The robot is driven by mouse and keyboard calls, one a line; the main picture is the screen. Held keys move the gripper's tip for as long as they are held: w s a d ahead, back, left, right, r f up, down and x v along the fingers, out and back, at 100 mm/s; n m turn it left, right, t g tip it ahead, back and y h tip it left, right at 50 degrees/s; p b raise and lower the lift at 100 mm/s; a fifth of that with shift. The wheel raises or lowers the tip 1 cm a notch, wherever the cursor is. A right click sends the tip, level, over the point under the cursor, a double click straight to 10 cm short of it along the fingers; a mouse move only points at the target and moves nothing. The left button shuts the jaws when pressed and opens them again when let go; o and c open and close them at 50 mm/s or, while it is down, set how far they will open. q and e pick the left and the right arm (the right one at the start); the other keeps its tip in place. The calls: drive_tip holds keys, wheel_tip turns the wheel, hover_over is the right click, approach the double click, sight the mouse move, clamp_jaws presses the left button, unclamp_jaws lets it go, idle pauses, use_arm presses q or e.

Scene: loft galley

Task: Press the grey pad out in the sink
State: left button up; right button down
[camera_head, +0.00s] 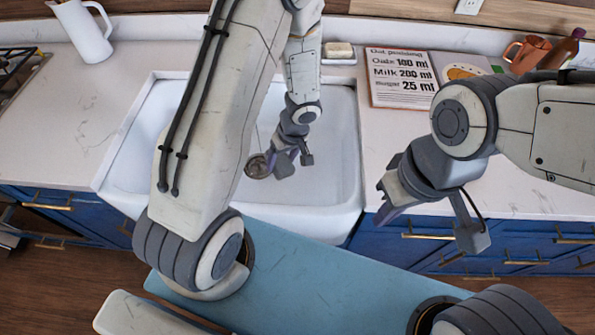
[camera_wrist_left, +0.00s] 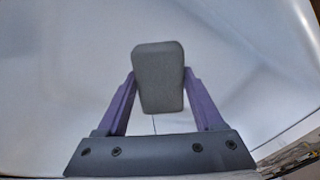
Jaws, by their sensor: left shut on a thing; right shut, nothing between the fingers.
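The grey pad (camera_wrist_left: 158,78) is a small rounded block. In the left wrist view it is held between the two purple fingers of my left gripper (camera_wrist_left: 158,100). The pad (camera_head: 285,166) shows small and dark there, partly covered by the fingers. I cannot tell whether it touches the sink floor. My right gripper (camera_head: 390,205) is shut and empty, to the right of the sink over the counter's front edge.
A white pitcher (camera_head: 84,32) stands at the back left. A soap bar (camera_head: 339,50) lies behind the sink. A recipe board (camera_head: 402,78), a copper mug (camera_head: 527,53) and a bottle (camera_head: 562,48) are at the back right. The left counter (camera_head: 75,120) is mostly clear.

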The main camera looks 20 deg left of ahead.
use_arm(q)
wheel_tip(320, 180, down, 7)
drive_tip(key=w+d+n+h+b, duration=0.1)
drive_tip(key=w+n+h+b, duration=0.15)
drive_tip(key=n+b, duration=0.7)
drive_tip(key=b, duration=0.5)
approach(296, 186)
drive_tip(key=shift+m, duration=0.25)
wheel_tip(296, 186, down, 5)
drive_tip(key=shift+a+f, duration=0.2)
drive_tip(key=shift+f, duration=0.05)
drive_tip(key=shift+f, duration=0.6)
drive_tip(key=shift+s+f, duration=0.1)
drive_tip(key=shift+f, duration=0.05)
idle(1.7)
wheel_tip(296, 186, up, 10)
drive_tip(key=p, duration=0.8)
idle(0.4)
